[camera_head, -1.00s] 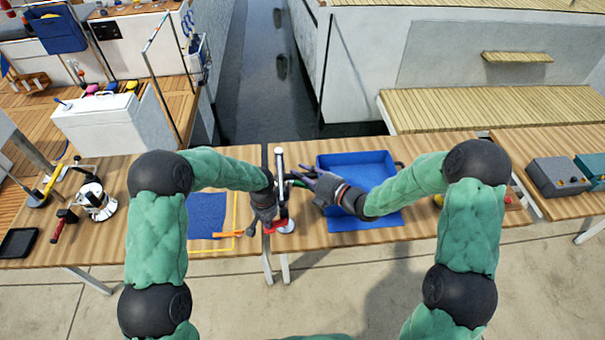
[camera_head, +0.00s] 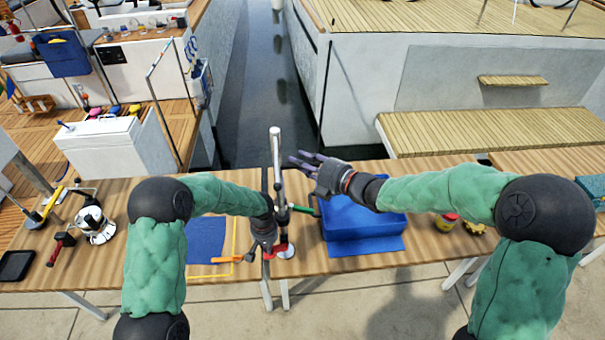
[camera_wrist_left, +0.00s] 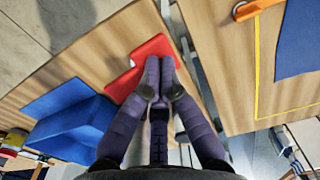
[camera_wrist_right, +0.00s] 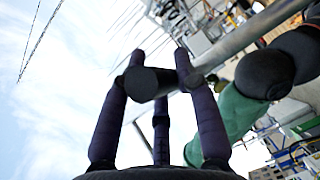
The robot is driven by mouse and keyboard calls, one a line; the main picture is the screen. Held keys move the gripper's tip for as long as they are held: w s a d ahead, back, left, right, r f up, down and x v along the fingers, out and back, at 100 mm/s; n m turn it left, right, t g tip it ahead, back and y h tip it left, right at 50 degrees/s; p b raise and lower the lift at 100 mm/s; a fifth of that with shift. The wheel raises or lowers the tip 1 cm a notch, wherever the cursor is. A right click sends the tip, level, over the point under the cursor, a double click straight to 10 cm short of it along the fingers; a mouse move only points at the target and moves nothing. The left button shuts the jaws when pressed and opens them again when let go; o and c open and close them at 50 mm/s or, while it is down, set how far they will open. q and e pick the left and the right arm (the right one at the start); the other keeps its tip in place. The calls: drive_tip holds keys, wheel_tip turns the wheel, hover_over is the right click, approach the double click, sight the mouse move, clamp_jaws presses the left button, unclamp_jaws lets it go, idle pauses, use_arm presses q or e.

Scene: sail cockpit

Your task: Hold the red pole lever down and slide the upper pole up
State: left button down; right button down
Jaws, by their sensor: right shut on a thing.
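The pole stands upright at the back middle of the bench, with its grey upper pole (camera_head: 275,145) rising above the bench top. My right gripper (camera_head: 296,160) is beside the upper pole in the head view. In the right wrist view its fingers close around the pole's dark end part, and the grey tube (camera_wrist_right: 245,33) runs off to the upper right. The red lever (camera_head: 277,249) is low on the pole; it shows in the left wrist view (camera_wrist_left: 152,48). My left gripper (camera_wrist_left: 160,70) has its fingertips together over the red lever. Actual contact is hard to tell.
A blue tray (camera_head: 345,222) stands right of the pole, partly behind my right arm. A blue cloth (camera_head: 205,240) lies to the left. A silver tool (camera_head: 95,225) and a dark tray (camera_head: 16,265) are farther left. Water lies behind the bench.

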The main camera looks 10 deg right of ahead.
drive_tip(key=shift+w+r, duration=0.1)
drive_tip(key=shift+r, duration=0.6)
drive_tip(key=shift+d, duration=0.1)
drive_tip(key=c, duration=0.9)
unclamp_jaws()
drive_tip(key=shift+r, duration=0.1)
drive_tip(key=shift+f, duration=0.2)
drive_tip(key=shift+s+d, duration=0.15)
drive_tip(key=shift+s, duration=0.05)
drive_tip(key=v, duration=1.1)
drive_tip(key=shift+s, duration=0.2)
drive_tip(key=shift+d+r, duration=0.1)
drive_tip(key=shift+d, duration=0.05)
